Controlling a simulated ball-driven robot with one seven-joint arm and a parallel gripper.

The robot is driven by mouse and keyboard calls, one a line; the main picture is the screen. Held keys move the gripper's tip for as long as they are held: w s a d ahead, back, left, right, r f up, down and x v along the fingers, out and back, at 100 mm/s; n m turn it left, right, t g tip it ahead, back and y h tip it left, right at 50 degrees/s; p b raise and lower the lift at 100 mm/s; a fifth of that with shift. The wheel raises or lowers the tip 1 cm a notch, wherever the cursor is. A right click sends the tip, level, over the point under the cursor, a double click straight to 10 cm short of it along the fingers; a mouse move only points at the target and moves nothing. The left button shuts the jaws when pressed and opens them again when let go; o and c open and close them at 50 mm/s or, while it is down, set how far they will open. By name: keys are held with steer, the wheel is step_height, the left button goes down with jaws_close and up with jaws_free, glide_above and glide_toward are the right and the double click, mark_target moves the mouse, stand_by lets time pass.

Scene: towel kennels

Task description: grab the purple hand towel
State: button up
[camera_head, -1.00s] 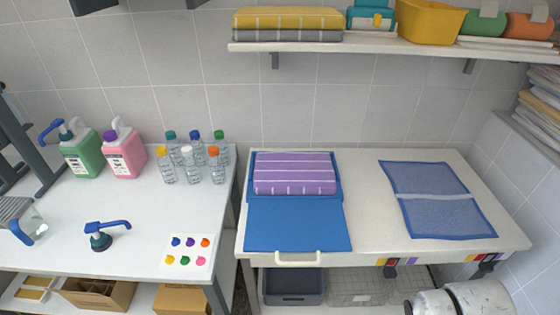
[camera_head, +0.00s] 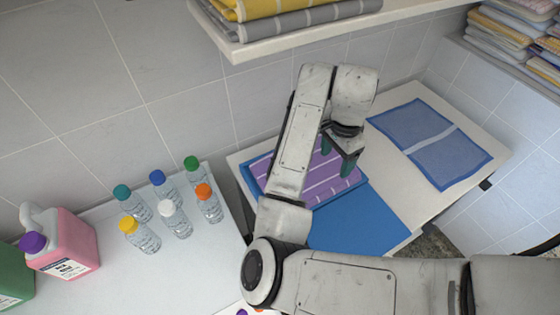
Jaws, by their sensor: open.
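The purple hand towel (camera_head: 325,179) with white stripes lies folded on a blue tray or mat (camera_head: 357,223) on the white table. My arm covers much of its left and middle part. My gripper (camera_head: 336,164) is over the towel's right part, pointing down, with its dark green fingertips apart. The fingers look close to the towel; I cannot tell whether they touch it. Nothing shows held between them.
A blue mesh cloth with a pale band (camera_head: 430,142) lies on the table's right part. A shelf (camera_head: 300,37) with folded yellow and grey towels hangs above. Several capped bottles (camera_head: 172,218) and a pink jug (camera_head: 64,243) stand on the left table.

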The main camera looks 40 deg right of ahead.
steer(key=b, duration=0.2)
glide_above(326, 184)
step_height(326, 184, down, 6)
steer(key=shift+w+r, duration=0.15)
steer(key=shift+r, duration=0.05)
steer(key=shift+f+p, duration=0.7)
steer(key=shift+f, duration=1.95)
steer(key=c, duration=1.2)
